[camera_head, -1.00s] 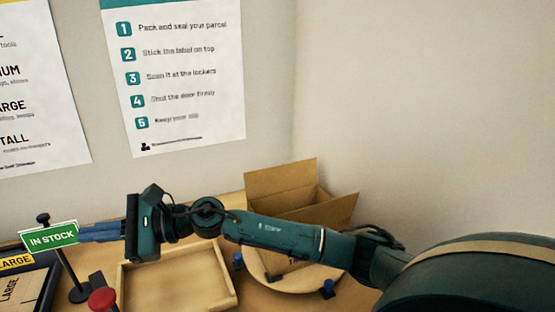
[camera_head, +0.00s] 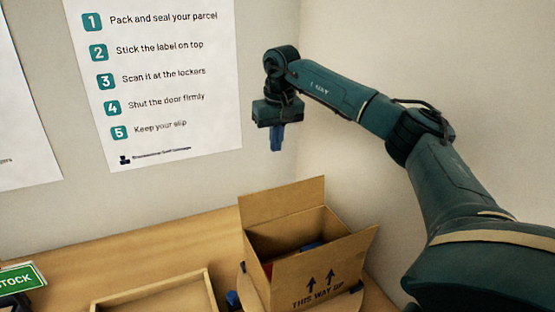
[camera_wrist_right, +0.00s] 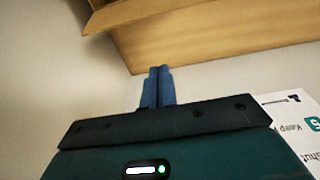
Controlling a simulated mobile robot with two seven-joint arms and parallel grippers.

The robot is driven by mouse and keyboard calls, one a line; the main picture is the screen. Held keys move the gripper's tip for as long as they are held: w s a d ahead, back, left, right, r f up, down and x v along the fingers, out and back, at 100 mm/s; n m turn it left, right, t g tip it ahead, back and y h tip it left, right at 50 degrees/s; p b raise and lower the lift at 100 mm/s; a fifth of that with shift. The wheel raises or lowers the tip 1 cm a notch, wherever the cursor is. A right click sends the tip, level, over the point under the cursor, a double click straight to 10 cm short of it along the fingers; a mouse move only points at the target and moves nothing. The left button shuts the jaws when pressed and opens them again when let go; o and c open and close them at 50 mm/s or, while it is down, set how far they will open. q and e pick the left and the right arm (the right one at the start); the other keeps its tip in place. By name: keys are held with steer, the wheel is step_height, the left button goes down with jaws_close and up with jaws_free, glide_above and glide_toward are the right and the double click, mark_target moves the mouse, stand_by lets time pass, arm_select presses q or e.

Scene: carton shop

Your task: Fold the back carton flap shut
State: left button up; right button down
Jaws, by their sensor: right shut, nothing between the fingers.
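The open cardboard carton (camera_head: 315,287) stands at the lower middle of the head view, with arrows and "THIS WAY UP" on its front. Its back flap (camera_head: 283,203) stands up at the rear edge. Something red and blue (camera_head: 308,246) lies inside, mostly hidden. My right gripper (camera_head: 277,150) points down, its blue fingers together and empty, in the air above the back flap and apart from it. My left gripper is not in view.
A shallow wooden tray (camera_head: 160,294) lies left of the carton on the wooden bench (camera_head: 150,250). A green stock sign (camera_head: 20,280) stands at the far left. A blue knob (camera_head: 233,299) is beside the carton. A wall with a poster (camera_head: 155,80) rises behind.

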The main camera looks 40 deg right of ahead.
mark_target(285, 201)
arm_select(q)
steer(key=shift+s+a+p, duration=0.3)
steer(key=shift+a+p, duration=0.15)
steer(key=shift+p, duration=0.4)
arm_select(e)
step_height(285, 201, down, 9)
steer(key=s+a, duration=0.1)
steer(key=s, duration=0.1)
steer(key=shift+s+r, duration=0.2)
steer(key=shift+s, duration=0.05)
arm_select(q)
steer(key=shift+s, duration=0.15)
arm_select(e)
steer(key=shift+w, duration=0.1)
